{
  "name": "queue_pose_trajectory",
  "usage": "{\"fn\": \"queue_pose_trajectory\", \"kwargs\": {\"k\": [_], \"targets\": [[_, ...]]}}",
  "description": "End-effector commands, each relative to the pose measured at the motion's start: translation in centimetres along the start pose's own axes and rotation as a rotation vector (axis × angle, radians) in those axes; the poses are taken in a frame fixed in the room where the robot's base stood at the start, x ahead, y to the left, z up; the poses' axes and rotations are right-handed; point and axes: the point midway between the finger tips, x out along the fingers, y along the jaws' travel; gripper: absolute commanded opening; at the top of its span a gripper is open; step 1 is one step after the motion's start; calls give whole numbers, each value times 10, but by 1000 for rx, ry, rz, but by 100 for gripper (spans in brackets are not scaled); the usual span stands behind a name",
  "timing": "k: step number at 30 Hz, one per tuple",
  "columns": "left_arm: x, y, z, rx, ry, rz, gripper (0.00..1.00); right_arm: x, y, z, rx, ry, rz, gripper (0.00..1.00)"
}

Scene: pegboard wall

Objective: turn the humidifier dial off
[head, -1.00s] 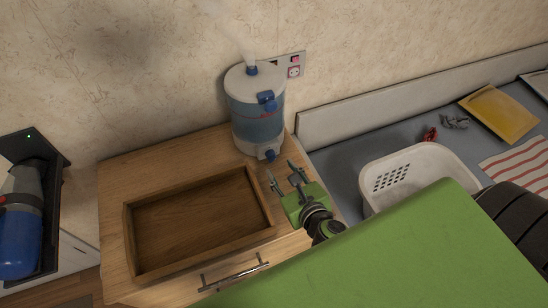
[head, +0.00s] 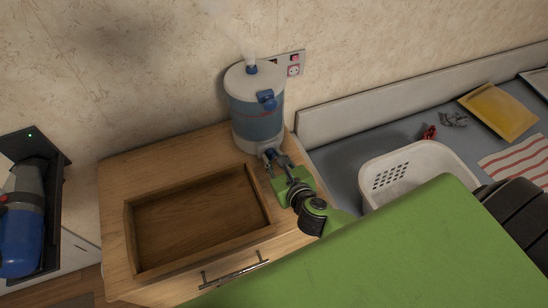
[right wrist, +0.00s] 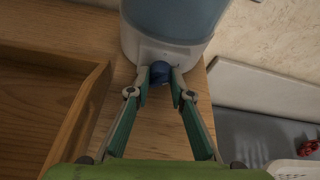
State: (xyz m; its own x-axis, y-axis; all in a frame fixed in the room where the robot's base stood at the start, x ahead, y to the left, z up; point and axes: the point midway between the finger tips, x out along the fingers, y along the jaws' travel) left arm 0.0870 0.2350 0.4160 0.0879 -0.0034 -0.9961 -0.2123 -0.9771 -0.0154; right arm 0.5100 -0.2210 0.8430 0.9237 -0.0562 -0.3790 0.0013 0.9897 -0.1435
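The humidifier (head: 257,118) is a white and blue tank standing at the back right of the wooden cabinet top, with steam rising from its top nozzle. Its blue dial (right wrist: 160,72) is low on the front of the white base. My right gripper (head: 273,158) is at the dial. In the right wrist view my right gripper (right wrist: 160,78) has its two fingertips on either side of the dial, apparently touching it. The dial is largely hidden by the fingers in the head view. My left gripper is not in view.
A white basket (head: 425,155) stands on the grey surface at right. A wall outlet (head: 293,70) is behind the humidifier.

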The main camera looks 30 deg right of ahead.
Motion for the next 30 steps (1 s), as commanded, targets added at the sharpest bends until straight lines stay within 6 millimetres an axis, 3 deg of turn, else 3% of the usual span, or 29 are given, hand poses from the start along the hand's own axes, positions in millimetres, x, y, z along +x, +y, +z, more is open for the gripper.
{"fn": "queue_pose_trajectory", "kwargs": {"k": [7,15,29,30], "targets": [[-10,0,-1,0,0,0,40,-1,0,3,-41,3,-19,0],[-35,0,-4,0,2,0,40,-1,2,3,-270,19,-111,0],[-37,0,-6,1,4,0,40,0,3,0,-347,20,-140,0],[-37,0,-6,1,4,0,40,0,3,0,-347,20,-140,30]]}}
